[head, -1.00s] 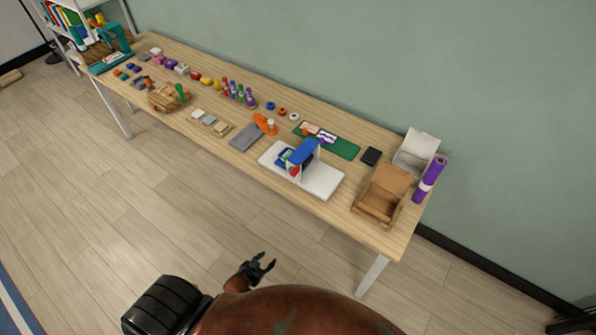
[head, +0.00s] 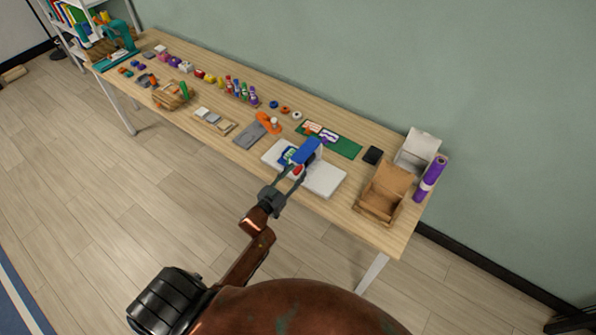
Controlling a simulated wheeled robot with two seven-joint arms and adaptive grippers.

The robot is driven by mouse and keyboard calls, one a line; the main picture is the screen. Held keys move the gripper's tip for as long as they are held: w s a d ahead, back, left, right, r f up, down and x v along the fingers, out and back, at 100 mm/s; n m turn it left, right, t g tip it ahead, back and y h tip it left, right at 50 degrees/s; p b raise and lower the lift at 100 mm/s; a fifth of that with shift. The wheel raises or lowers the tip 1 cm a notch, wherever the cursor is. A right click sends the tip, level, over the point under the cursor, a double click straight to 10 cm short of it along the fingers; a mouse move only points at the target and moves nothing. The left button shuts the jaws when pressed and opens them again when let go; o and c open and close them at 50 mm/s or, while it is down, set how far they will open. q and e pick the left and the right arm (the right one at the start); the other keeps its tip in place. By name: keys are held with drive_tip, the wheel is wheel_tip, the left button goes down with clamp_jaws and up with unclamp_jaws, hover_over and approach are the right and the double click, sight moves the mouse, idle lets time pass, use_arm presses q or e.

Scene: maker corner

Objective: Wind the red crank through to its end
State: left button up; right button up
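The red crank (head: 298,169) shows as a small red knob on the near side of a device with a blue top (head: 308,150), which stands on a white base plate (head: 325,181) near the table's front edge. My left gripper (head: 294,175) reaches up from the front. Its two fingers are apart, with their tips at the red knob, one on either side. Whether the fingers touch the knob is too small to tell. The crank's arm is mostly hidden. My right gripper is not in view.
An open cardboard box (head: 379,196) and a purple roll (head: 430,179) stand at the table's right end. A green mat (head: 345,147) and a black pad (head: 373,155) lie behind the device. A grey pad (head: 250,135) and an orange tool (head: 268,124) lie left of it.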

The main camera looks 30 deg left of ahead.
use_arm(q)
drive_tip(key=shift+w, duration=0.85)
drive_tip(key=shift+c, duration=0.3)
clamp_jaws()
drive_tip(key=shift+d+f, duration=0.1)
drive_tip(key=shift+d, duration=0.05)
